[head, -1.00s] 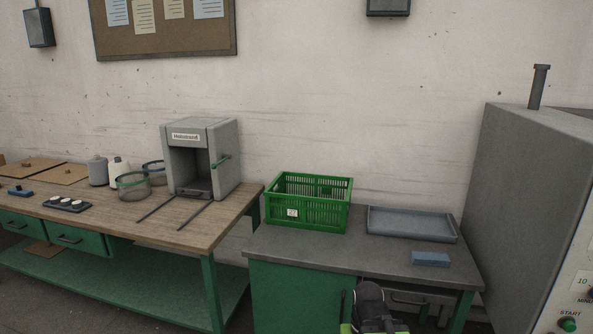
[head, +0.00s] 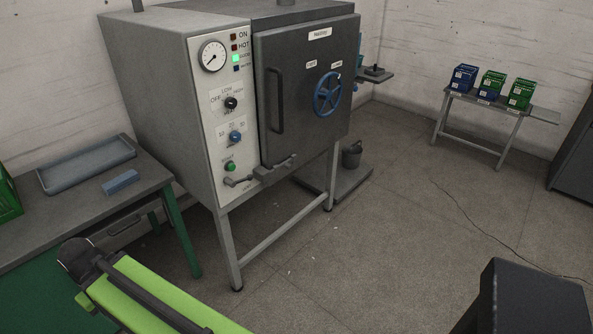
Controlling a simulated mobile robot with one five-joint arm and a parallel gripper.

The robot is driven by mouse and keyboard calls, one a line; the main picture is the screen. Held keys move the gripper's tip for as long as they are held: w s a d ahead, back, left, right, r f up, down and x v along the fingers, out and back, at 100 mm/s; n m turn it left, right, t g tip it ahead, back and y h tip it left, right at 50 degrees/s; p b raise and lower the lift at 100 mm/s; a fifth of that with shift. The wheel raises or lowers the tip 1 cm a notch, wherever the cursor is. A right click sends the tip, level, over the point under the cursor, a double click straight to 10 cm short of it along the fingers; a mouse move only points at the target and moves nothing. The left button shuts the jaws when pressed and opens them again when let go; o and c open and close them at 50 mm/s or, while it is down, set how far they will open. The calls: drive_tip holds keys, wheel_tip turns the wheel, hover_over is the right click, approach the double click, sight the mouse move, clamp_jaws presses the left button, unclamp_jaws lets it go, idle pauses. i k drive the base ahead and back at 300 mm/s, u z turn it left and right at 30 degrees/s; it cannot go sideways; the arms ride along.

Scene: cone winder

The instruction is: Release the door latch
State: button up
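A grey cabinet machine stands at the centre, with its dark grey door (head: 305,130) closed. A grey latch-like lever (head: 274,170) with a bracket sits at the door's lower left corner, across the edge of the control panel. A long dark vertical handle (head: 277,100) is on the door's left side. A blue handwheel (head: 328,94) is on the door's right half, with small labels above it. My green arm link shows at the lower left, well apart from the door. My gripper is not visible.
The white panel (head: 222,120) has a gauge, lamps, knobs and a green button (head: 230,166); the green lamp is lit. A bench with a tray (head: 87,163) and blue block (head: 121,182) stands left. A small table (head: 490,100) with boxes stands right. The floor in front is clear.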

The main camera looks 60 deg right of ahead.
sight(287, 164)
drive_tip(key=k, duration=1.05)
drive_tip(key=z, duration=0.4)
drive_tip(key=i, duration=1.25)
drive_tip(key=z, duration=0.5)
drive_tip(key=i, duration=0.8)
drive_tip(key=z, duration=0.05)
